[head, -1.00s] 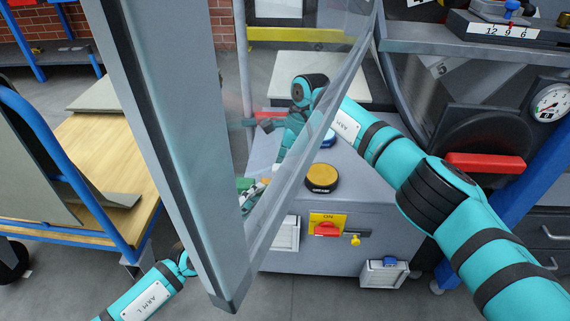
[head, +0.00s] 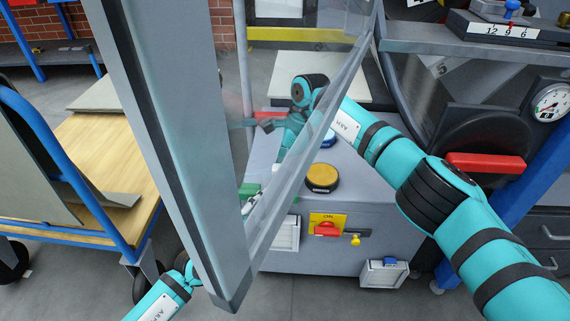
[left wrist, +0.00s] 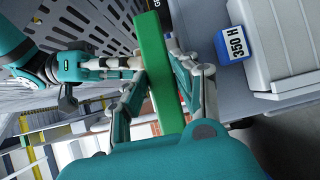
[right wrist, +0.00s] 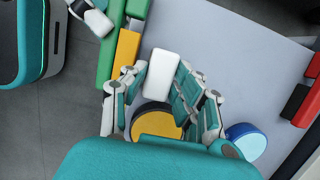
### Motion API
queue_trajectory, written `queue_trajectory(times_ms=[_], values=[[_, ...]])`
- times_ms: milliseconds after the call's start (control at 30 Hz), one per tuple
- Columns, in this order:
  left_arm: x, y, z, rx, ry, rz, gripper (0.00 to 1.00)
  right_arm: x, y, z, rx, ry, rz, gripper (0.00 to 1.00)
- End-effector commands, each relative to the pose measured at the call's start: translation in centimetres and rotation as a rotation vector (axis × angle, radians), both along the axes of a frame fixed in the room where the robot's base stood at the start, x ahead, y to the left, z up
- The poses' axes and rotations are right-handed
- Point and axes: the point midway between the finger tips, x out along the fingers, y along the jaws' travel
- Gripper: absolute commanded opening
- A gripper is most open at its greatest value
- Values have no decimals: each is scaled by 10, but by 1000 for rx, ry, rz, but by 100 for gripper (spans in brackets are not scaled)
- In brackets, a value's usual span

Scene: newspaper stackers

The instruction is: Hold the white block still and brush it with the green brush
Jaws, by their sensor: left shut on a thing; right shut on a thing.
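In the left wrist view, my left gripper (left wrist: 155,75) is shut on the green brush (left wrist: 160,55), a long green bar. The right wrist view shows the brush (right wrist: 112,48) left of the white block, with its yellow part (right wrist: 127,50) facing the block. My right gripper (right wrist: 160,82) is shut on the white block (right wrist: 161,68), above the grey machine top. The yellow part is very close to the block's left side; I cannot tell if they touch. In the head view, the door hides my left gripper, and the brush (head: 250,189) shows only in part through the pane.
A framed clear door (head: 175,150) stands in front of my grippers. A yellow button (head: 322,178) and a blue button (right wrist: 246,141) sit on the grey machine top (head: 355,190) near the block. A red switch (head: 327,229) is on its front. A wooden cart (head: 110,160) stands at left.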

Motion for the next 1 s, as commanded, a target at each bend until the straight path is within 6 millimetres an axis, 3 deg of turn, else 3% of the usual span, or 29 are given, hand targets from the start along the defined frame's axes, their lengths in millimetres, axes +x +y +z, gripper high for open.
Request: queue_trajectory(times_ms=[600, 933, 967, 1000], values=[[-49, 0, 0, 0, 0, 0, 0, 0, 0, 0, 0, -1, 0, 5], [-53, 0, 1, -1, -1, 0, 0, 0, 0, 0, 0, -1, 0, 5], [-53, 0, 1, -1, -1, 0, 0, 0, 0, 0, 0, -1, 0, 29], [-53, 0, 1, -1, -1, 0, 0, 0, 0, 0, 0, -1, 0, 35]])
